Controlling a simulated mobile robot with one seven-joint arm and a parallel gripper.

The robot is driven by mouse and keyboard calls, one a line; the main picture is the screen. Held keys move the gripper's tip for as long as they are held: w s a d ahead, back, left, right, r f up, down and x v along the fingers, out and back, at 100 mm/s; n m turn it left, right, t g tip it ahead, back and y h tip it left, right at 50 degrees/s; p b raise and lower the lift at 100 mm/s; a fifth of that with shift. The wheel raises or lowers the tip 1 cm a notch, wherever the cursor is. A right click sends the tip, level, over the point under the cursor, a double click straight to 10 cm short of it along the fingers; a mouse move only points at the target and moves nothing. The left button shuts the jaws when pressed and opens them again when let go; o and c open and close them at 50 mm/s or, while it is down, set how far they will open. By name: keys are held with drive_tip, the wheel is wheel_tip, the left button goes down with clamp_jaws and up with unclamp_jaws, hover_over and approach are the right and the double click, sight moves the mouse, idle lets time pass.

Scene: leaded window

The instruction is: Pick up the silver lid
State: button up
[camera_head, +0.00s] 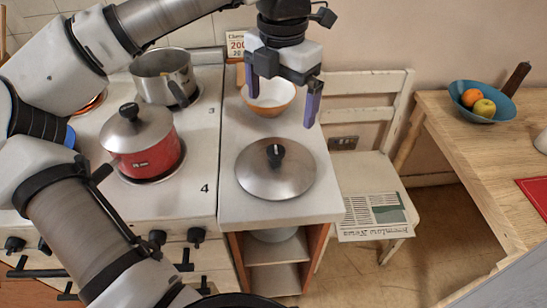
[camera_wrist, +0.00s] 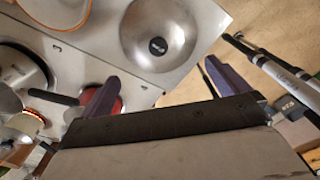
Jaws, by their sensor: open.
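The silver lid (camera_head: 269,178) lies flat on the white counter right of the stove, its black knob facing up. It also shows in the wrist view (camera_wrist: 178,28), seen from above with the dark knob near its middle. My gripper (camera_head: 284,99) is open and empty, above the back part of the counter, behind and higher than the lid. Its two purple fingers (camera_wrist: 160,85) are spread apart in the wrist view and do not touch the lid. A second silver lid with a black knob (camera_head: 133,122) sits on the red pot (camera_head: 150,157) on the stove.
A white bowl with an orange rim (camera_head: 268,108) stands behind the lid, partly below my gripper. A steel pot (camera_head: 160,76) is on the back of the stove (camera_head: 204,135). A white chair (camera_head: 360,160) with a newspaper (camera_head: 374,215) stands right of the counter. A wooden table (camera_head: 470,150) holds a blue fruit bowl (camera_head: 497,114).

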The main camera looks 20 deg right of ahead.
sight(276, 151)
wheel_tip(276, 151, down, 8)
drive_tip(key=shift+s+r+p, duration=0.1)
drive_tip(key=shift+p, duration=0.4)
drive_tip(key=shift+w+a+f+p, duration=0.15)
drive_tip(key=shift+f+p, duration=0.35)
drive_tip(key=shift+f, duration=0.85)
drive_tip(key=shift+w+a+f+p, duration=0.15)
drive_tip(key=shift+f+p, duration=0.35)
drive_tip(key=shift+f, duration=0.8)
drive_tip(key=shift+s+a+f, duration=0.1)
drive_tip(key=shift+s, duration=0.1)
drive_tip(key=c, duration=2.1)
